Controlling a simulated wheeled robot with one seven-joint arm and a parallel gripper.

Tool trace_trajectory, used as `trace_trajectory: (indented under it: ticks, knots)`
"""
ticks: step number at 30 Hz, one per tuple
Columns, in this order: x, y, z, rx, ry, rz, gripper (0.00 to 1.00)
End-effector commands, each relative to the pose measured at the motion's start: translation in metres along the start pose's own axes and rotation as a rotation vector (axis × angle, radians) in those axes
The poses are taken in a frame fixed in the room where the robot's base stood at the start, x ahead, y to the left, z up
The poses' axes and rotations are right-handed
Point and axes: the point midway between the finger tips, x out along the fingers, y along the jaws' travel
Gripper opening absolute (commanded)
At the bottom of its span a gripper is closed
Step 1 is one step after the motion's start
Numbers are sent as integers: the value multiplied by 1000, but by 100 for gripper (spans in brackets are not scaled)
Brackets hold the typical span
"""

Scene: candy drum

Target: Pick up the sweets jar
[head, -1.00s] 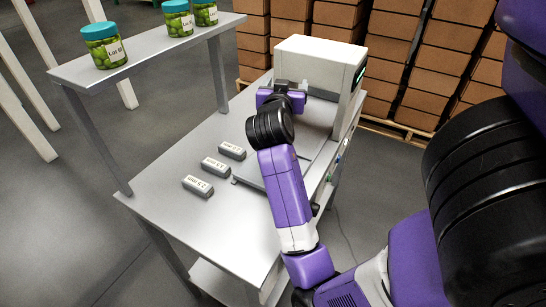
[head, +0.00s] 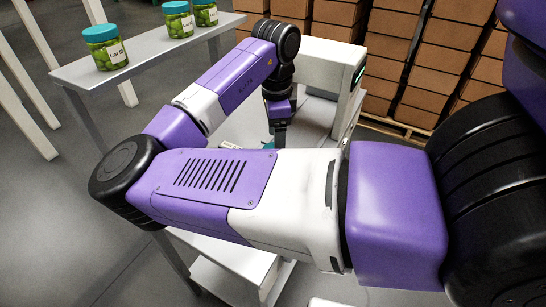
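Three jars of green sweets with teal lids stand on the raised shelf at the upper left: a front jar (head: 106,48), a middle jar (head: 178,21) and a back jar (head: 205,14). White labels show on them. My gripper (head: 279,136) points down over the worktable in front of the white machine, well to the right of these jars. A small teal patch (head: 267,143) shows beside its fingers; it may be another jar's lid, but my arm hides the rest. I cannot see whether the fingers are apart or closed on it.
The raised grey shelf (head: 70,72) stands along the table's left side. The white machine (head: 330,68) stands at the table's back. Stacked brown cartons (head: 425,62) are behind. My arm covers most of the worktable (head: 232,257).

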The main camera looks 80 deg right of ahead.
Motion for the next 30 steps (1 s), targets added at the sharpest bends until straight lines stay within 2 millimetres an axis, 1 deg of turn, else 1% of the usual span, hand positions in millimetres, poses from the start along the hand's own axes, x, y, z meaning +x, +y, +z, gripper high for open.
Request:
trace_trajectory:
  ticks: [3, 11, 16, 19, 23, 29, 30]
  knots:
    - [8, 2, 5, 3, -16, 14, 78]
    - [33, 0, 6, 4, -14, 13, 78]
    - [57, -6, 10, 3, -15, 13, 78]
    - [70, -6, 9, 3, -14, 12, 78]
    - [76, -6, 9, 3, -13, 10, 78]
    - [77, -6, 9, 3, -13, 9, 78]
    - [77, -6, 9, 3, -13, 9, 72]
